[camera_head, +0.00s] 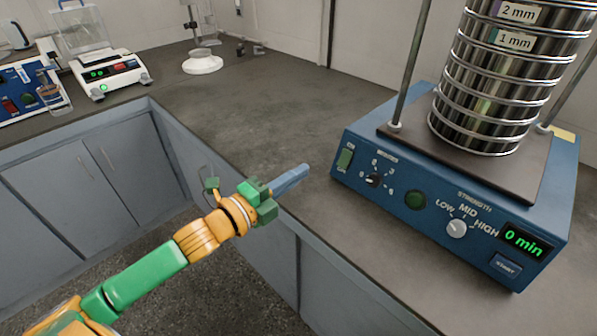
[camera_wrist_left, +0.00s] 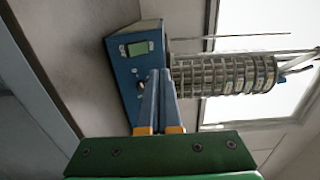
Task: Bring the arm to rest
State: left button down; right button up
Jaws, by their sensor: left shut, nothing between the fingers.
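My left gripper (camera_head: 290,179) is shut and empty. It is held in the air over the front edge of the counter, left of the sieve shaker and apart from it. In the left wrist view its two blue fingers (camera_wrist_left: 155,98) are together, with the shaker behind them. The blue sieve shaker (camera_head: 390,190) stands on the counter at the right, and it also shows in the left wrist view (camera_wrist_left: 125,75). A stack of metal sieves (camera_head: 490,90) stands on it between two rods. Its display (camera_head: 522,241) reads 0 min. My right gripper is not in view.
The grey counter (camera_head: 270,110) is clear between the shaker and the back. Grey cabinets (camera_head: 90,170) lie below.

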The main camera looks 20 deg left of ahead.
pick_arm(q)
jog(key=s+f+n+g+y, duration=0.45)
jog(key=f+n, duration=0.55)
jog(key=f, duration=0.3)
jog(key=s+d+f+n+g+y, duration=0.1)
jog(key=s+f+n+g, duration=0.4)
jog(key=s, duration=0.4)
jog(key=s+d+f+n+g, duration=0.1)
jog(key=s+f+n+g, duration=0.4)
jog(key=s, duration=0.3)
jog(key=s+f+p, duration=0.4)
jog(key=f+p, duration=0.1)
jog(key=f, duration=1)
jog(key=s+a+f+p, duration=0.1)
jog(key=s+f, duration=0.1)
jog(key=s, duration=0.3)
jog(key=s+a+f+g+p, duration=0.1)
jog(key=s+f, duration=0.2)
jog(key=s, duration=0.2)
jog(key=shift+s+f, duration=0.3)
jog(key=shift+y, duration=0.25)
